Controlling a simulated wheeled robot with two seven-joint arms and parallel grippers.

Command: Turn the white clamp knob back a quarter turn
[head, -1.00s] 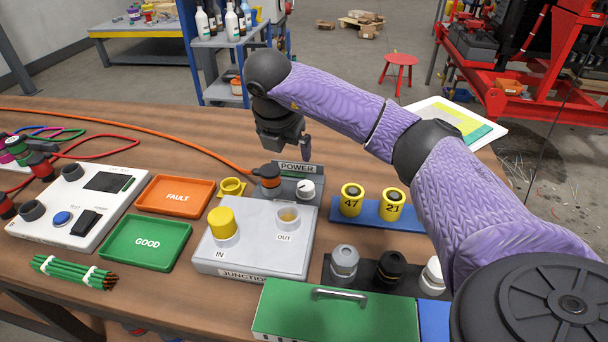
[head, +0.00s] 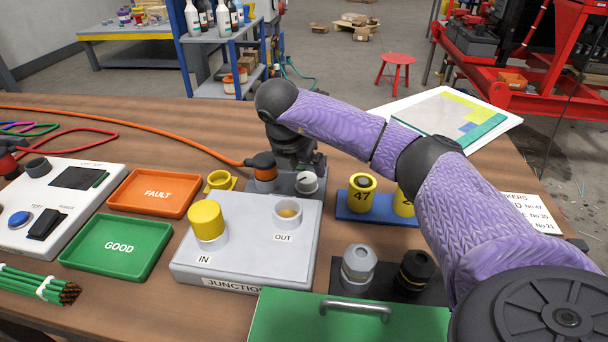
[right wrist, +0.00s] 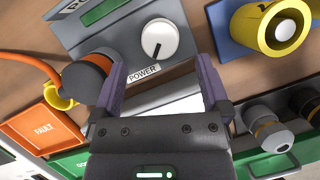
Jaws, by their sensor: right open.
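The white clamp knob (head: 307,183) is on the grey power box (head: 285,197) behind the junction box. In the right wrist view the knob (right wrist: 160,40) is round with a black pointer line on its face. My right gripper (head: 306,158) is by the knob, over the back of the power box, and hides the box's sign. In the right wrist view its two fingers (right wrist: 162,78) are apart with nothing between them. The knob lies just beyond the fingertips, roughly centred between them. My left gripper is out of view.
An orange plug (head: 263,170) with its cable stands close beside the knob. A yellow ring part (head: 222,181) is left of it. The junction box (head: 250,262) with a yellow cap (head: 206,220) is in front. A blue rack (head: 380,213) with yellow numbered parts is at right.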

